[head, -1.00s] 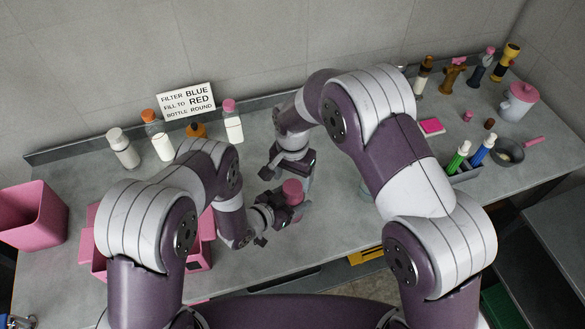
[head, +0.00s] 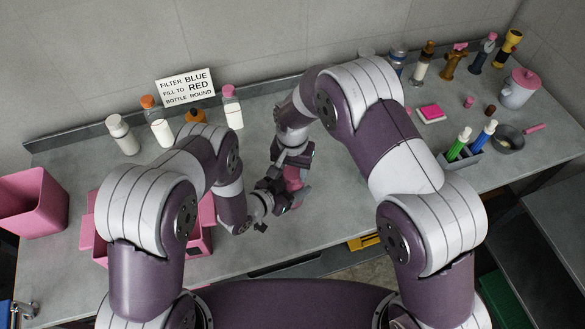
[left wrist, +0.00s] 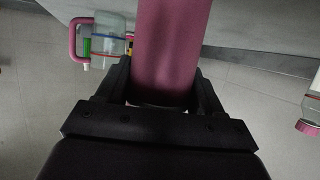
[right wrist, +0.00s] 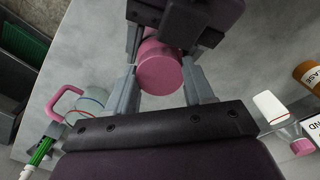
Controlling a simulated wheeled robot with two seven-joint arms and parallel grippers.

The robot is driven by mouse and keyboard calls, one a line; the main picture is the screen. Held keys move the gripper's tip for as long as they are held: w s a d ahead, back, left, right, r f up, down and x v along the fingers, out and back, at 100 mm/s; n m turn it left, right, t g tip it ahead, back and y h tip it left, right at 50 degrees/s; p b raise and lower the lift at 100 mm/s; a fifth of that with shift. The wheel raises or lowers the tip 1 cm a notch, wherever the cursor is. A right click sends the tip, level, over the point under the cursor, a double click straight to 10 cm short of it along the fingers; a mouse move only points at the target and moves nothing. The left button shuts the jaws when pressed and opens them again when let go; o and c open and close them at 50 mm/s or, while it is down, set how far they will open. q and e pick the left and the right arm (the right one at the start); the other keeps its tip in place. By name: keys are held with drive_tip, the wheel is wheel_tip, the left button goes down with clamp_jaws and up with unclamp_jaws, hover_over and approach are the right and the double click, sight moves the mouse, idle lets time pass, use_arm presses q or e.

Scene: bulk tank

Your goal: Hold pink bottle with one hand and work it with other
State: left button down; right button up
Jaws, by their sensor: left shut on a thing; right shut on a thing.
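The pink bottle (head: 293,179) is held above the bench, partly hidden by both grippers. My left gripper (head: 275,199) is shut on its body. In the left wrist view, the pink cylinder (left wrist: 168,45) stands between the left fingers (left wrist: 165,92). My right gripper (head: 292,164) is shut on the bottle's upper end from above. In the right wrist view, the round pink end (right wrist: 160,70) lies between the right fingers (right wrist: 160,88), with the dark left gripper just beyond it.
Several bottles (head: 123,134) and a sign (head: 185,87) stand along the back left. Pink bins (head: 30,204) are at the left. A clear jug with a pink handle (right wrist: 88,108) shows in the right wrist view. Markers (head: 460,144), a pan (head: 508,138) and a lidded pot (head: 519,90) are at the right.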

drive_tip(key=shift+n, duration=0.6)
drive_tip(key=o, duration=1.2)
drive_tip(key=shift+c, duration=0.2)
wheel_tip(320, 180, up, 4)
drive_tip(key=shift+r, duration=0.15)
wheel_tip(320, 180, up, 4)
drive_tip(key=m, duration=0.3)
drive_tip(key=shift+f, duration=0.25)
drive_tip(key=shift+c, duration=0.4)
drive_tip(key=shift+f, duration=0.1)
wheel_tip(320, 180, down, 8)
drive_tip(key=shift+r, duration=0.2)
